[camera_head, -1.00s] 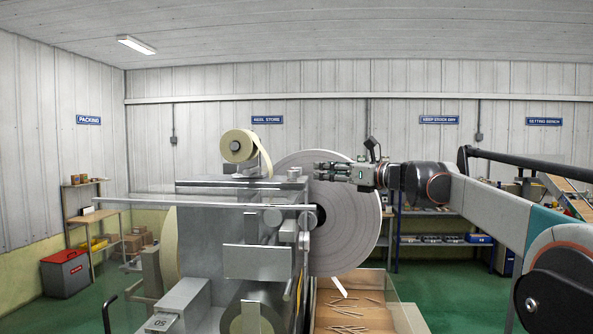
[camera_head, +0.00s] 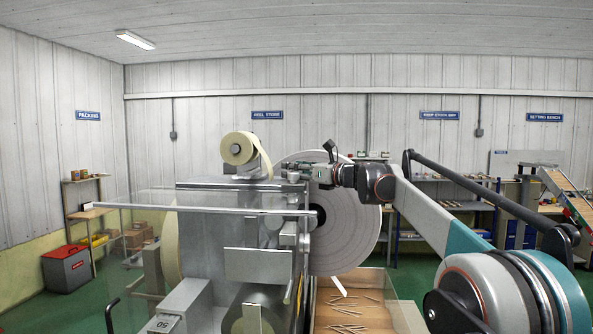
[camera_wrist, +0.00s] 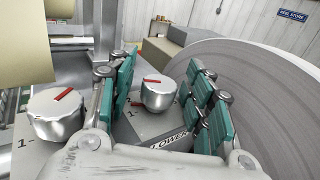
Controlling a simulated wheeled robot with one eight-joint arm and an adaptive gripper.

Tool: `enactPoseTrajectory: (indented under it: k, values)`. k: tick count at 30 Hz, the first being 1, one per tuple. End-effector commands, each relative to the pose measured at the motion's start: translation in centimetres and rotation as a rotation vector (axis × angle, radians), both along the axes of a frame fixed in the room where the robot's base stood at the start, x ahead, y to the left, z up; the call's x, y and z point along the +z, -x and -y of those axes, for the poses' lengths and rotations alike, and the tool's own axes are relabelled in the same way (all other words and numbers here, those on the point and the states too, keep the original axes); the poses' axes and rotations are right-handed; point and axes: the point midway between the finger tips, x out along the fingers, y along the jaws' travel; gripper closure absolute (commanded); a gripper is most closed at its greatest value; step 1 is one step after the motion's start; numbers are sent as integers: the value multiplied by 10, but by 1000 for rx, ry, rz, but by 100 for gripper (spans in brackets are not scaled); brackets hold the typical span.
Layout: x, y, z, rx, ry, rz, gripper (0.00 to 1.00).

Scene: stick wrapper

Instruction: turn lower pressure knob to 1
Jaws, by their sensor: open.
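The lower pressure knob (camera_wrist: 158,94) is a round silver knob with a red pointer line, above a "LOWER" label (camera_wrist: 168,138) in the wrist view. My gripper (camera_wrist: 164,84) is open, with green-padded fingers on the left and right sides of this knob; I cannot tell if a pad touches it. The red line lies across the knob's top, and its scale is mostly hidden. A second silver knob (camera_wrist: 56,114) with a red line sits to the left, near a "1" mark. In the head view my gripper (camera_head: 318,174) is at the top right of the machine; the knobs are too small to tell there.
The large pale reel (camera_wrist: 250,88) stands close to the right finger. A cream roll (camera_wrist: 22,40) is at the upper left. In the head view, the grey wrapping machine (camera_head: 238,230) stands below my gripper, and a tray of sticks (camera_head: 378,286) is at lower right.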

Motion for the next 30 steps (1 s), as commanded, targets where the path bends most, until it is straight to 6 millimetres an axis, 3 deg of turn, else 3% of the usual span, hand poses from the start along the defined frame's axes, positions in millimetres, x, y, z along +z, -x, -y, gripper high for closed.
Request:
enactPoseTrajectory:
  k: [3, 9, 17, 30]
  values:
    - [0, 0, 0, 0, 0, 0, 53]
    - [0, 0, 0, 0, 0, 0, 97]
    - [2, -1, 1, 23, 0, 0, 97]
    - [6, -2, 1, 258, 0, 0, 98]
